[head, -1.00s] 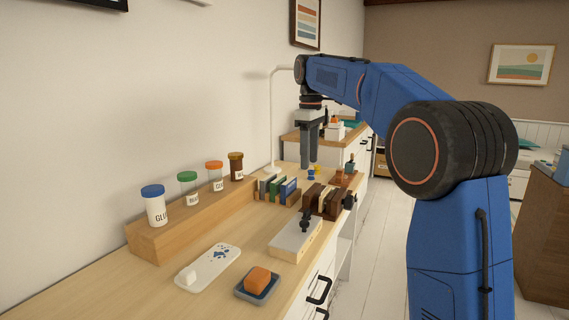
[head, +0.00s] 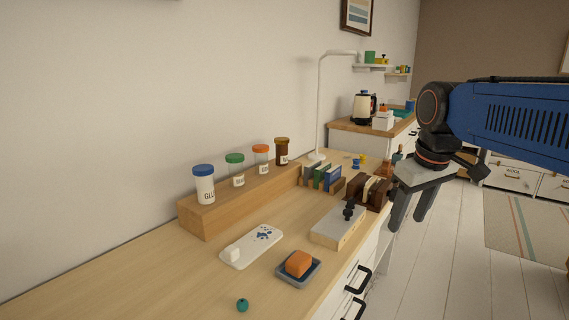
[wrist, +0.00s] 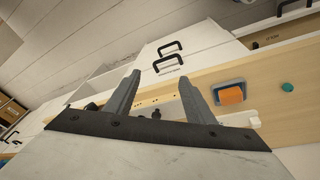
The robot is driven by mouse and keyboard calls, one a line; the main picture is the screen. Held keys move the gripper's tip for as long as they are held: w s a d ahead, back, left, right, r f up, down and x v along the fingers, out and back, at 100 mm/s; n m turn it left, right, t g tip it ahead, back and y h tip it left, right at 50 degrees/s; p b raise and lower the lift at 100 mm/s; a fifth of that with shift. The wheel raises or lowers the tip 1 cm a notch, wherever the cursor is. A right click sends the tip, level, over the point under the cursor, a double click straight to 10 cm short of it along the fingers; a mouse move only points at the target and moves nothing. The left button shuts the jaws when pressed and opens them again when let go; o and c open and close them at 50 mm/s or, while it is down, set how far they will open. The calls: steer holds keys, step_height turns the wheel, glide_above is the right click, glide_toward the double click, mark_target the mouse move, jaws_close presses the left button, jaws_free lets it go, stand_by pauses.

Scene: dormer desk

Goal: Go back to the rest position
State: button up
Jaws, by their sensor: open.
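My gripper (head: 410,208) is open and empty in the head view. It hangs at the right, in front of the desk's right edge, with its fingers pointing down and a little left. In the wrist view my gripper (wrist: 152,95) shows two dark fingers spread apart with nothing between them. Beyond the fingers lie the desk edge and white drawer fronts with black handles. My blue arm reaches in from the right of the head view.
On the desk (head: 140,296) stand a wooden riser (head: 240,202) with several capped jars, an orange block (head: 299,262) in a dark dish, a white tray (head: 252,246), a box with a black knob (head: 338,228) and books (head: 322,177). A teal bead (head: 242,305) lies near the front.

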steer(key=s+d+f+m+t, duration=0.1)
steer(key=s+f+m, duration=0.3)
steer(key=s+f, duration=1.2)
steer(key=shift+s+d+t, duration=0.2)
steer(key=shift+d+t, duration=0.15)
steer(key=shift+t, duration=0.15)
steer(key=shift+r, duration=0.1)
steer(key=shift+c, duration=0.5)
